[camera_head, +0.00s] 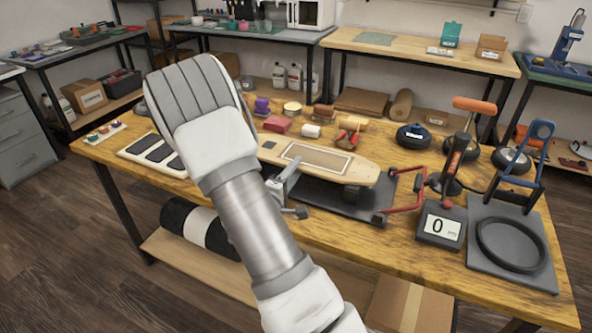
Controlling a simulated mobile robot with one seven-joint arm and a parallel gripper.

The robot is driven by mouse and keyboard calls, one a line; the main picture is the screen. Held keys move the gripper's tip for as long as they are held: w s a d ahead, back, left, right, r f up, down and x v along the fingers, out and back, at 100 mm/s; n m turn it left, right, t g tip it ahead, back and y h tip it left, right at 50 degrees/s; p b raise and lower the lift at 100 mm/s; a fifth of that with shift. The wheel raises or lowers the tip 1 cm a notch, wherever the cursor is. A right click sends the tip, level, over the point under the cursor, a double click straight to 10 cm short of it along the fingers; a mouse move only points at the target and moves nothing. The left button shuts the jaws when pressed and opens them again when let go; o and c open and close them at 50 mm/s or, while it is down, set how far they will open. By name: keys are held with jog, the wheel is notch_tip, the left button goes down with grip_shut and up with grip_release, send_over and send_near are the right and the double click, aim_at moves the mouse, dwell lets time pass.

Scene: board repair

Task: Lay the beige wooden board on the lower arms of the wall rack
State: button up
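A beige wooden board (358,171) with rounded ends lies on the wooden workbench, over a black mat (345,202). It has a pale brown rectangle with a light border on top and a small dark square near its left end. My arm rises across the picture left of the board and covers part of the bench. A wall rack with lower arms cannot be made out in this view.
A grey metal clamp-like piece (284,186) stands at the board's front left edge. Red bent handles (405,196), a scale reading 0 (441,224) and a black ring on a grey pad (542,269) crowd the right. A white tray (134,154) with dark panels is left.

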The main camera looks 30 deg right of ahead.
jog(key=shift+x, duration=0.85)
jog(key=shift+c, duration=0.4)
grip_shut()
dwell(0.5)
notch_tip(320, 180, up, 3)
jog(key=p, duration=0.3)
jog(key=shift+r, duration=0.15)
jog(key=shift+a, duration=0.1)
